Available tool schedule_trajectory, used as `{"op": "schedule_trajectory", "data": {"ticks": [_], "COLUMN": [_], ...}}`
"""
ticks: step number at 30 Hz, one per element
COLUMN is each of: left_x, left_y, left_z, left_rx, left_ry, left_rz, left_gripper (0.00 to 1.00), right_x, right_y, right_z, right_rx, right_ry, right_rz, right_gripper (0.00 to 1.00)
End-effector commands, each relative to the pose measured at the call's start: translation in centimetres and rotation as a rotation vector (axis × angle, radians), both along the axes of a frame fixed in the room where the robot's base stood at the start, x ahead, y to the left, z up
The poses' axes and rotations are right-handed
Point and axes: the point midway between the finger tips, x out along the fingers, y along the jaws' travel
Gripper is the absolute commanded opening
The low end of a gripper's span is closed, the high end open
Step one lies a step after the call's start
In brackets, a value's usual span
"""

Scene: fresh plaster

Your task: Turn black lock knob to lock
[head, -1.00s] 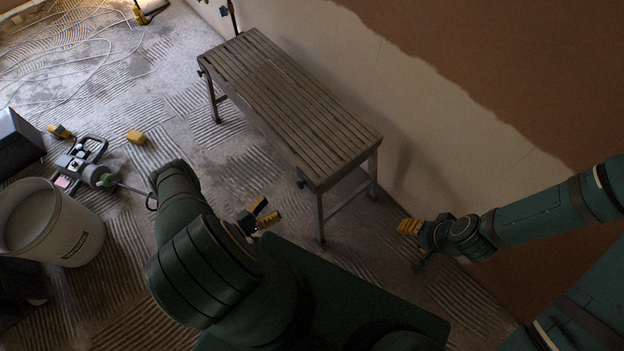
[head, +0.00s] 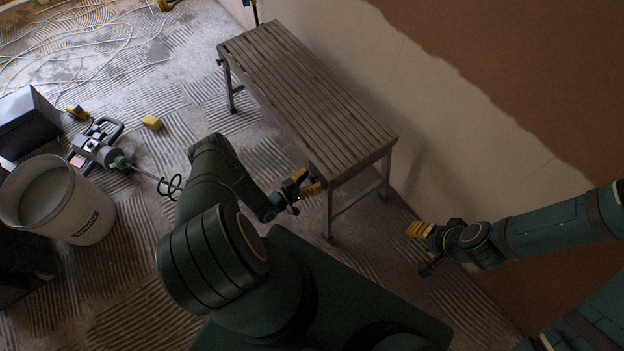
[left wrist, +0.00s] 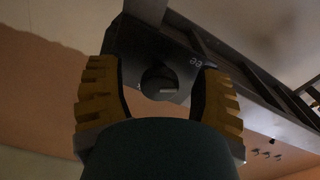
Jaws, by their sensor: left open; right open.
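The slatted bench (head: 305,90) stands on the floor beside the wall, on metal legs. In the left wrist view a black round knob (left wrist: 158,80) sits on a dark plate (left wrist: 150,50) with small pale marks, at the bench's end. My left gripper (head: 309,183) is open at the bench's near corner; it hides the knob there in the head view. In the left wrist view its yellow fingers (left wrist: 160,100) stand either side of the knob; contact cannot be told. My right gripper (head: 418,230) is open and empty, right of the bench's near end.
A white bucket (head: 84,228), a grey-green mixer (head: 98,150), a yellow block (head: 152,123) and a dark box (head: 27,118) are on the floor at left. White cable (head: 100,45) lies at upper left. The wall runs close behind the bench.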

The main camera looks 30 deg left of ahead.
Motion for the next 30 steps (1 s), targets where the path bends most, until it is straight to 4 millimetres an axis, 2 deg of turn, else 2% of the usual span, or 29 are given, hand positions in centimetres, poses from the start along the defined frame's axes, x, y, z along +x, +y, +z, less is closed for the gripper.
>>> {"op": "schedule_trajectory", "data": {"ticks": [7,11,12,13,23,30], "left_x": [0.03,0.02,0.01,0.01,0.01,0.00], "left_y": [-0.01,-0.01,-0.01,-0.01,0.00,0.02], "left_z": [0.00,0.00,-0.01,-0.01,-0.02,-0.04], "left_rx": [0.000,0.000,0.000,0.000,0.026,0.142], "left_ry": [0.000,0.000,0.000,0.000,-0.010,-0.058], "left_rz": [0.000,0.001,0.001,0.001,0.000,0.000], "left_gripper": [0.64,0.18,0.04,0.00,0.00,0.00], "right_x": [0.01,0.00,0.00,0.00,-0.01,-0.01], "right_y": [0.00,0.00,0.00,0.00,0.00,0.00], "right_z": [0.00,0.00,0.00,0.00,0.00,0.00], "right_rx": [0.000,0.000,0.000,0.000,0.000,0.000], "right_ry": [0.000,0.000,0.000,0.000,0.000,0.000], "right_rz": [0.000,0.000,0.000,0.000,0.000,0.000], "right_gripper": [0.47,0.47,0.47,0.47,0.47,0.47]}}
